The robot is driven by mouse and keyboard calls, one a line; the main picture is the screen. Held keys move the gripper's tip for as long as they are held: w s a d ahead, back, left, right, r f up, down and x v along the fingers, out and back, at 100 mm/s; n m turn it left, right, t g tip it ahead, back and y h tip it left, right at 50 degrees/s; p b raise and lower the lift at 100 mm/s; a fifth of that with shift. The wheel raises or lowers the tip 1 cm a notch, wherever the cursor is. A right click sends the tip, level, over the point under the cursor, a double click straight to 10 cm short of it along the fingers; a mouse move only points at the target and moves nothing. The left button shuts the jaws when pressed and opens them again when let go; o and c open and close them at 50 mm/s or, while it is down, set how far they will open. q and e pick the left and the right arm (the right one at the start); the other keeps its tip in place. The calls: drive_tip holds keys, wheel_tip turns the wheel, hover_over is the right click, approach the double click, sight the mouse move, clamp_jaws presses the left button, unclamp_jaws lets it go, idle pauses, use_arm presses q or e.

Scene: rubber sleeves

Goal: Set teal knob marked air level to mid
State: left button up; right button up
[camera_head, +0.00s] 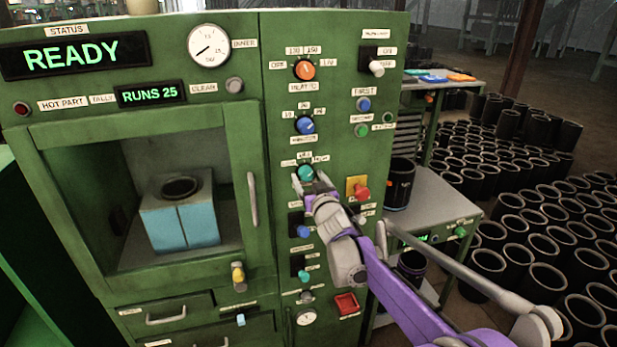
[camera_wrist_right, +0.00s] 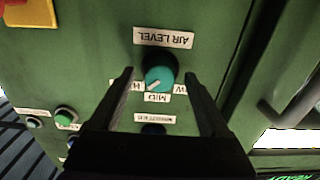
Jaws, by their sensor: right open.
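The teal knob (camera_head: 306,172) sits on the green panel of the machine, in the column of knobs right of the window. In the right wrist view the teal knob (camera_wrist_right: 160,78) appears upside down beside its AIR LEVEL label (camera_wrist_right: 164,38). Its white pointer line slants to the lower left, between the partly hidden left label and the MID label (camera_wrist_right: 157,97). My right gripper (camera_wrist_right: 160,80) is open, with one finger on each side of the knob and gaps visible in that view. In the head view my right gripper (camera_head: 308,184) is at the knob, partly covering it. My left gripper is out of view.
An orange knob (camera_head: 304,69) and a blue knob (camera_head: 304,125) are above the teal one. A red button on a yellow plate (camera_head: 361,192) is close on the right. The door handle (camera_head: 253,199) stands out on the left. Black sleeves (camera_head: 551,280) crowd the floor at right.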

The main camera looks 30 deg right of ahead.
drive_tip(key=shift+w, duration=0.25)
clamp_jaws()
drive_tip(key=shift+n, duration=0.4)
drive_tip(key=n, duration=0.3)
drive_tip(key=shift+n+p, duration=0.3)
drive_tip(key=shift+p, duration=0.1)
drive_tip(key=shift+n+p, duration=0.5)
drive_tip(key=shift+n, duration=1.7)
